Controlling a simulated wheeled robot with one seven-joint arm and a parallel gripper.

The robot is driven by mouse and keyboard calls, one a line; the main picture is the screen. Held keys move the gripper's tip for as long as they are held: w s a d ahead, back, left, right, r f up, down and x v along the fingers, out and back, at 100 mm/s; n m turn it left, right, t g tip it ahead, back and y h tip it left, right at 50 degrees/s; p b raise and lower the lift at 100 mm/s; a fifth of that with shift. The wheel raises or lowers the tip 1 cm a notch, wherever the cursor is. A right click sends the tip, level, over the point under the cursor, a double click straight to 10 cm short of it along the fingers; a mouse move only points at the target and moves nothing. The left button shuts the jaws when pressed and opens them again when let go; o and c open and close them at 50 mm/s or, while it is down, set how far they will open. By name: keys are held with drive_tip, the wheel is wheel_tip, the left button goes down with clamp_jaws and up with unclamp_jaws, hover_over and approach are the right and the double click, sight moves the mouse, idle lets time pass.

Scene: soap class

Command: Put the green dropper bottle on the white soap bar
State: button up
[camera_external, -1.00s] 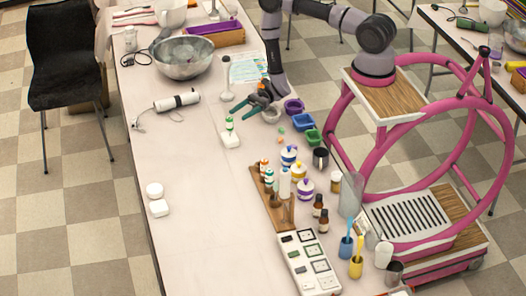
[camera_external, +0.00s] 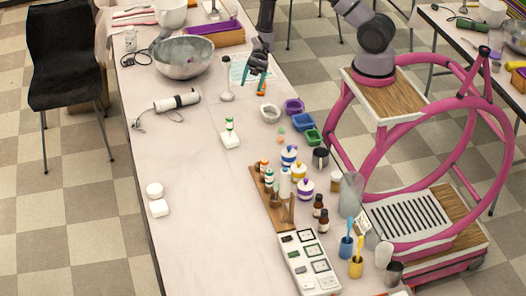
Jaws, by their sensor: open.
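The small green dropper bottle (camera_external: 229,125) stands upright on a white soap bar (camera_external: 231,140), near the middle of the table. My gripper (camera_external: 256,84) is open, with its fingers pointing down. It is above and beyond the bottle, to the right of it in the picture, and apart from it.
A metal bowl (camera_external: 183,57) and a white hand tool (camera_external: 177,101) lie to the left. Small colored molds (camera_external: 303,121) are at the right. A wooden rack (camera_external: 273,197) with bottles and a white tray (camera_external: 308,264) stand nearer.

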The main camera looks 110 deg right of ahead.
drive_tip(key=s+a+r+n+g+h, duration=0.3)
drive_tip(key=s+a+r+n, duration=0.15)
drive_tip(key=r, duration=0.45)
drive_tip(key=s+a+r+n+g+h, duration=0.25)
drive_tip(key=a+r+n, duration=0.25)
drive_tip(key=r, duration=0.3)
drive_tip(key=s+a+r+n+t+h, duration=0.1)
drive_tip(key=s+r+n+t+h, duration=0.4)
drive_tip(key=s+r, duration=0.9)
drive_tip(key=shift+s+r+n+h, duration=0.2)
drive_tip(key=shift+r+n+h, duration=0.5)
drive_tip(key=shift+r, duration=0.2)
drive_tip(key=shift+a+t, duration=0.1)
drive_tip(key=shift+t, duration=0.15)
